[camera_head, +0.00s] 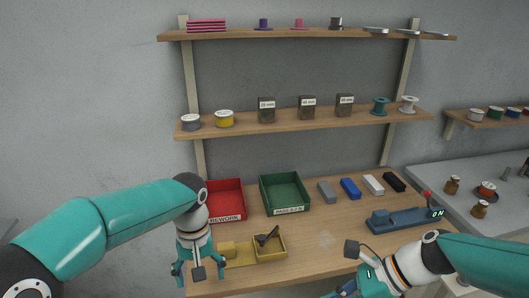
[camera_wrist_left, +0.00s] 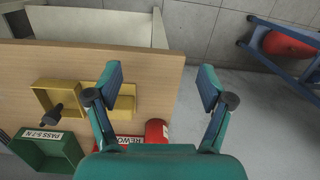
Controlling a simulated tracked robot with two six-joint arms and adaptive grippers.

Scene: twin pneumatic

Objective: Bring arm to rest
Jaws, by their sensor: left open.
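My left gripper (camera_head: 198,277) hangs fingers down at the table's front left, next to the yellow tray (camera_head: 268,257). In the left wrist view my left gripper (camera_wrist_left: 162,80) is open, its fingers spread wide with nothing between them. One finger is over the table and the other is past its edge, over the floor. My right arm comes in from the right. Its gripper (camera_head: 345,289) is at the bottom of the head view, cut off by the frame edge, so its jaws are unclear.
A red REWORK bin (camera_head: 227,212) and a green PASS bin (camera_head: 287,207) stand behind the yellow tray, which holds a dark part (camera_head: 267,237). A blue device (camera_head: 405,218) reading ON stands at right. Shelves (camera_head: 305,127) with spools and boxes hang behind.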

